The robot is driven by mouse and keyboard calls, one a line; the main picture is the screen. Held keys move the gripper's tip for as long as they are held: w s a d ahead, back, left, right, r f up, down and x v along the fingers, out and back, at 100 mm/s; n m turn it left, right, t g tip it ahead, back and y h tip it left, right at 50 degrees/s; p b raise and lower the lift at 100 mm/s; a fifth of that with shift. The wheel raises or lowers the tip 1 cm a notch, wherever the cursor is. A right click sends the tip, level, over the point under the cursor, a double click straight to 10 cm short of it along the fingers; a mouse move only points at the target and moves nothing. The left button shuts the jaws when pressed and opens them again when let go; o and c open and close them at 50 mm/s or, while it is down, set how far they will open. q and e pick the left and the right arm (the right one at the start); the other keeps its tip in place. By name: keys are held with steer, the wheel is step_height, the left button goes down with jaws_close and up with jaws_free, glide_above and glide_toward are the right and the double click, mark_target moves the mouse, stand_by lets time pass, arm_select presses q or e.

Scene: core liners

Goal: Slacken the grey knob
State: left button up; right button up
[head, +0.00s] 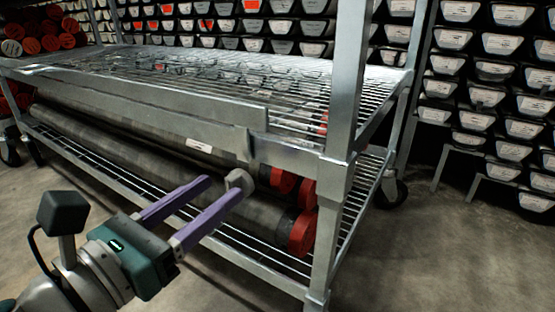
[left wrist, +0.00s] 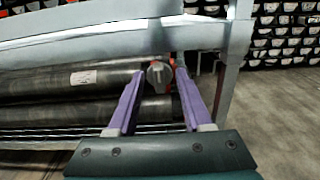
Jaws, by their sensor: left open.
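The grey knob (head: 241,181) is a small rounded piece at the front side of the metal rack, just below the upper shelf's edge. It also shows in the left wrist view (left wrist: 159,74), between the tips of my purple fingers. My left gripper (head: 223,186) is open, with its two fingers apart and pointing at the knob. In the head view the fingertips are close to the knob; I cannot tell whether either touches it. My right gripper is in neither view.
The metal rack (head: 342,100) has a wire upper shelf and a corner post right of the knob. Long dark core tubes (head: 140,140) with red end caps (head: 302,232) lie on its lower shelf. Stacked core liners (head: 458,65) line the back. The floor at right (head: 430,260) is clear.

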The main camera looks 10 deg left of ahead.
mark_target(227, 181)
arm_select(q)
steer(key=x, duration=0.4)
steer(key=shift+w+b, duration=0.3)
steer(key=shift+b, duration=0.1)
jaws_close()
